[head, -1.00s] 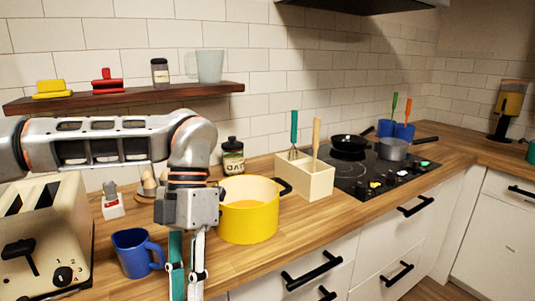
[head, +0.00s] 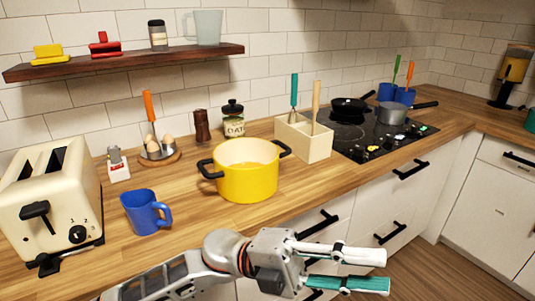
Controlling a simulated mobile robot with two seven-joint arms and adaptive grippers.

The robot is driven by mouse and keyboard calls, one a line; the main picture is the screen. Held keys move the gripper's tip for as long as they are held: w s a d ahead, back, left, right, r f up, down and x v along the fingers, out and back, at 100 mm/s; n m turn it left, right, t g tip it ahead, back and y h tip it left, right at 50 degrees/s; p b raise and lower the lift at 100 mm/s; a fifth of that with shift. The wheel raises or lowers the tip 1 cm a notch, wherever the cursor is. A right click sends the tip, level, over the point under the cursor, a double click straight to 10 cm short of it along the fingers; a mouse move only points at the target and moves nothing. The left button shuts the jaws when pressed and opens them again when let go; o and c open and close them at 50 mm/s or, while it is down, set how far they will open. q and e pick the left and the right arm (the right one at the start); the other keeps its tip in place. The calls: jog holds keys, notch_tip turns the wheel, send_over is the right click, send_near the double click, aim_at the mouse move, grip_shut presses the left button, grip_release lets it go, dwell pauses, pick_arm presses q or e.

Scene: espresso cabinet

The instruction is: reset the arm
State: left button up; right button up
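My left gripper (head: 384,271) is at the bottom of the head view, in front of the counter edge and cabinet drawers. Its arm comes in from the lower left and its fingers point right. The fingers, one white and one teal, are apart with nothing between them. My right gripper is not in view.
The wooden counter (head: 215,235) holds a toaster (head: 45,200), a blue mug (head: 145,211), a yellow pot (head: 247,180), a utensil box (head: 304,138) and a black cooktop (head: 380,140). Cabinet drawers with black handles (head: 316,224) lie behind the gripper. Floor shows at lower right.

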pick_arm(q)
jog(key=w+a+f+n+t+h, duration=0.2)
jog(key=w+n+t, duration=0.3)
jog(key=n+t, duration=0.3)
jog(key=w+a+f+n+t+h, duration=0.1)
jog(key=w+a+n+t, duration=0.2)
jog(key=w+n+t, duration=0.35)
jog(key=w+a+f+n+t+y+p, duration=0.1)
jog(key=w+a+f+n+t+y, duration=0.1)
jog(key=a+f+n+t+y, duration=0.45)
jog(key=w+a+f+n+t+y, duration=0.2)
jog(key=a+f+n+t+y, duration=0.25)
jog(key=f+n, duration=0.35)
jog(key=s+a+f+n+g+y, duration=0.2)
jog(key=s+a+f, duration=0.3)
jog(key=f, duration=0.4)
jog(key=s+a+f+n+g+y, duration=0.2)
jog(key=s+a+f+y, duration=0.2)
jog(key=f, duration=0.5)
jog(key=s+a+f+n+g+y, duration=0.2)
jog(key=s+a+f+y, duration=0.1)
jog(key=s+a+f, duration=0.5)
jog(key=shift+a+f+n+p, duration=0.4)
jog(key=shift+f, duration=0.1)
